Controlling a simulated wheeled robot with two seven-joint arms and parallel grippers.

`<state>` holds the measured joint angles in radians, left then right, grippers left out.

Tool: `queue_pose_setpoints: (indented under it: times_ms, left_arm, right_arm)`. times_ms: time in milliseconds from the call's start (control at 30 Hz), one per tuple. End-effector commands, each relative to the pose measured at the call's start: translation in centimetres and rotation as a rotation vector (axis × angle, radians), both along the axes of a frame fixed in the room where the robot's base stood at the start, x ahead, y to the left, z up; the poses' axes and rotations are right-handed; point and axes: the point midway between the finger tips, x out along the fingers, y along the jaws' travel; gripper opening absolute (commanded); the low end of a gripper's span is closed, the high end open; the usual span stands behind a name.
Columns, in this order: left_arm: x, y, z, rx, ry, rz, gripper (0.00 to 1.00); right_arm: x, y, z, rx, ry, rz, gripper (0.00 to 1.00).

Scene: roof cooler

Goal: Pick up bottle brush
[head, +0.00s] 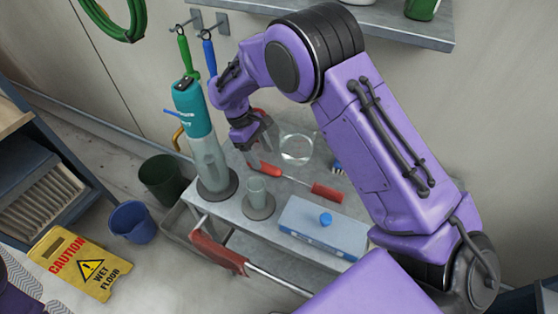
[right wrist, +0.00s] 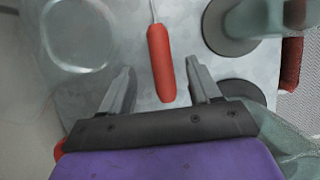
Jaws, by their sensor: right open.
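A red handle with a thin metal shaft, likely the bottle brush (head: 266,169), lies on the grey bench. My right gripper (head: 250,133) is open and empty, just above the handle; both fingers show apart in the right wrist view (right wrist: 162,92). My left gripper is not in view.
A teal and grey bottle-like vessel (head: 196,125) and a glass (head: 257,192) stand left of the handle. A clear round bowl (head: 297,146) is right of it. Hanging tools (head: 184,50) are behind.

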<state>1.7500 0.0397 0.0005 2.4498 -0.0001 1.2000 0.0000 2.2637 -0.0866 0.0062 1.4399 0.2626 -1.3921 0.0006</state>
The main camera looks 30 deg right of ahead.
Motion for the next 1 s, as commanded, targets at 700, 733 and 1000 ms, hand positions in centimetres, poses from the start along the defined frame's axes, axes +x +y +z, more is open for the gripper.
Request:
queue_pose_setpoints:
  times_ms: [700,733,1000]
  left_arm:
    - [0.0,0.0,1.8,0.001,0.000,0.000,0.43]
    - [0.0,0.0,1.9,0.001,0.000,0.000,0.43]
    - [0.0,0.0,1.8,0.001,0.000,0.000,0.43]
  right_arm:
    - [-1.6,-0.9,-4.6,-0.001,0.001,0.001,0.62]
    - [-1.6,-0.9,-4.7,-0.001,0.001,0.002,0.62]
    - [-1.6,-0.9,-4.7,0.000,0.000,0.002,0.01]
